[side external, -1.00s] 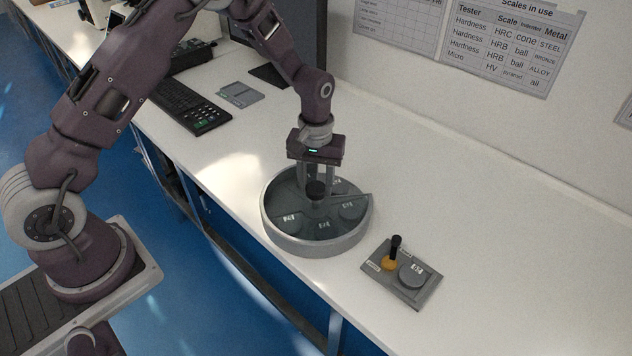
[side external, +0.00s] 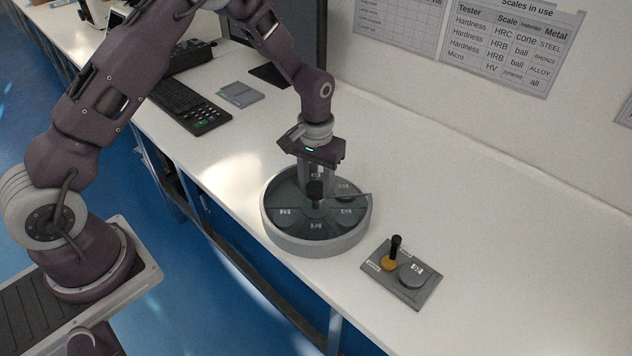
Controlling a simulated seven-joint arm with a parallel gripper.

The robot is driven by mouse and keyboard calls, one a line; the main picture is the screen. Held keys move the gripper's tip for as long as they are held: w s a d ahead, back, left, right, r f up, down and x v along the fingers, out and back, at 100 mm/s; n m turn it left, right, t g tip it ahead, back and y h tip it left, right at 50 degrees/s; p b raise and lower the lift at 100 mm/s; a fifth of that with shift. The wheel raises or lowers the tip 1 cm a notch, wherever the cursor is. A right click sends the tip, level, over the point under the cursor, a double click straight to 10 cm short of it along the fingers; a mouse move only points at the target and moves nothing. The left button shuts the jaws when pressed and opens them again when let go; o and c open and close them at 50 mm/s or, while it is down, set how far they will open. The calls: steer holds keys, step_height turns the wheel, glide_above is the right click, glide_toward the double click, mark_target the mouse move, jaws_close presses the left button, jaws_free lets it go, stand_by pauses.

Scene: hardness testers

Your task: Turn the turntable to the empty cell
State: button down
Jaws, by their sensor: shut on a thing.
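The turntable (side external: 316,240) is a round grey dish with a pale rim on the white bench. Its dark disc carries several round labelled blocks around a central black knob (side external: 315,189). My gripper (side external: 317,186) points down over the middle of the turntable, shut on the knob. The hand is turned at an angle. The back of the disc is partly hidden by my gripper, so I cannot tell which cell is empty.
A keyboard (side external: 190,106) and grey pads (side external: 240,94) lie at the back left.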

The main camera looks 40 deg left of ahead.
mark_target(316, 187)
steer(key=shift+m, duration=3.9)
steer(key=shift+r+m, duration=0.1)
steer(key=shift+m, duration=0.4)
steer(key=c, duration=0.8)
jaws_free()
step_height(316, 187, up, 7)
